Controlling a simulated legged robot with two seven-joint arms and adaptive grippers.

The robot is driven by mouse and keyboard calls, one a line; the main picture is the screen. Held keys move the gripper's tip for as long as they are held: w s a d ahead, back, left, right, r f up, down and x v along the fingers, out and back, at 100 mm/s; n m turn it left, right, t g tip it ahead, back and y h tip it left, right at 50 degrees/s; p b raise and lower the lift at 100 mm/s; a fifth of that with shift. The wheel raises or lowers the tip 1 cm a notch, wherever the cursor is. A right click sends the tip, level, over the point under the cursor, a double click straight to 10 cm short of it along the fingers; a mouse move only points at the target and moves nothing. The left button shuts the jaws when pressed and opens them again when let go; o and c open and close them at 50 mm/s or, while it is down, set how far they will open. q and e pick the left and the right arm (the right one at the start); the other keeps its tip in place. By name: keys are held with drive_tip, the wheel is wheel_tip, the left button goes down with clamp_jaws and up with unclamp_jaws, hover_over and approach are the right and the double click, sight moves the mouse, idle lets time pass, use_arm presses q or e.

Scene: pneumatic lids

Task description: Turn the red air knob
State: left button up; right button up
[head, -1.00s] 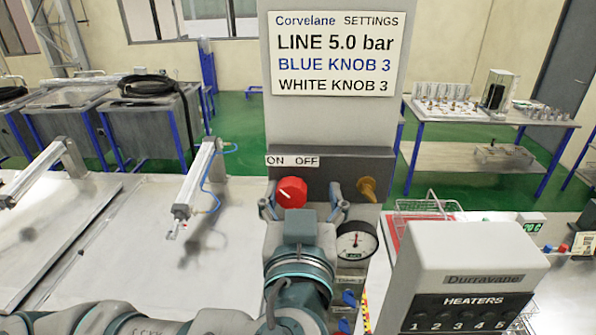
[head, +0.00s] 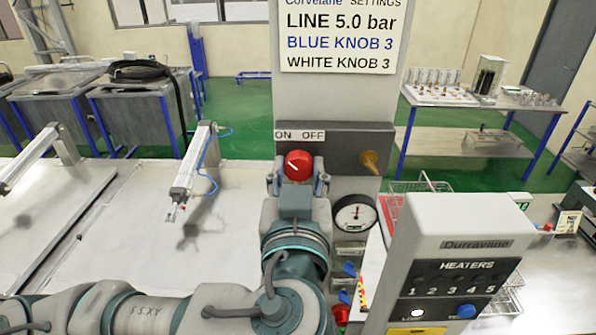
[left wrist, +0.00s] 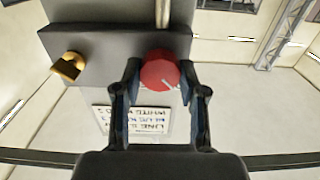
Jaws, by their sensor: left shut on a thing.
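The red air knob (head: 298,165) is on the front of a grey box on the post, under the ON OFF label (head: 299,135). Its white mark points up and left, towards ON. My left gripper (head: 297,179) has one finger at each side of the knob and is shut on it. In the left wrist view the red knob (left wrist: 160,70) sits between the fingertips. A round gauge (head: 355,213) is below and right of the knob; its exact reading is too small to tell. My right gripper is not in view.
A brass handle (head: 371,162) sticks out right of the knob. Small blue knobs (head: 349,268) are below the gauge. The heaters box (head: 455,250) stands close at the right. A sign (head: 340,36) above gives line and knob settings. A cylinder arm (head: 194,165) stands left.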

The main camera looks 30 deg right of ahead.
use_arm(q)
drive_tip(key=shift+w, duration=0.1)
drive_tip(key=shift+f+m+b, duration=0.15)
drive_tip(key=shift+m+b, duration=0.25)
drive_tip(key=shift+b, duration=0.15)
drive_tip(key=shift+f+m+b, duration=0.1)
drive_tip(key=shift+m+b, duration=0.5)
drive_tip(key=shift+m, duration=0.2)
drive_tip(key=m+b, duration=0.2)
drive_tip(key=m, duration=0.1)
drive_tip(key=m+b, duration=0.1)
drive_tip(key=m, duration=0.7)
drive_tip(key=shift+m, duration=0.3)
drive_tip(key=shift+r+m, duration=0.2)
drive_tip(key=shift+m, duration=1.7)
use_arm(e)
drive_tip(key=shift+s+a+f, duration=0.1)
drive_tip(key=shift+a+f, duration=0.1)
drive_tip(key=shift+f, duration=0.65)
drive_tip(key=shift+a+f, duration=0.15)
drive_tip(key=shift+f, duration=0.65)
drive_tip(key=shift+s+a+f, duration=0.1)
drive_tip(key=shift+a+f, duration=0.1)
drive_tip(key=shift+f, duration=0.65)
